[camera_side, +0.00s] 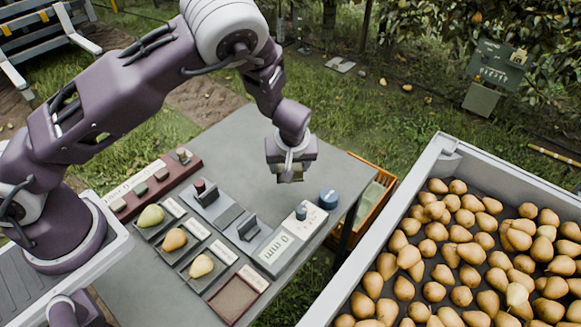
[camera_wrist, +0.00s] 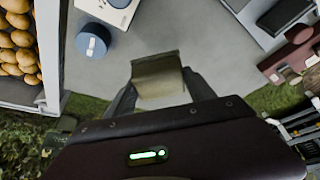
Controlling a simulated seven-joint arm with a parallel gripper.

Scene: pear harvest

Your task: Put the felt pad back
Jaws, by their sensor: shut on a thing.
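My gripper (camera_side: 290,170) is above the far part of the grey table, pointing down. It is shut on a small olive-brown felt pad (camera_side: 291,178), whose lower edge shows under the fingers. In the wrist view the pad (camera_wrist: 157,72) sits between the two dark fingertips of my gripper (camera_wrist: 160,88), its face toward the camera. The pad appears clear of the table, though the exact gap is hard to tell. A shallow reddish-brown tray (camera_side: 232,299) at the table's near edge looks empty.
Three pears (camera_side: 174,239) sit on dark plates in a row. A dark red rack (camera_side: 155,186) holds several small blocks. A blue round object (camera_side: 328,199) and a white panel (camera_side: 276,254) stand on the right. A pear bin (camera_side: 440,150) borders the table. The table's far middle (camera_side: 235,150) is clear.

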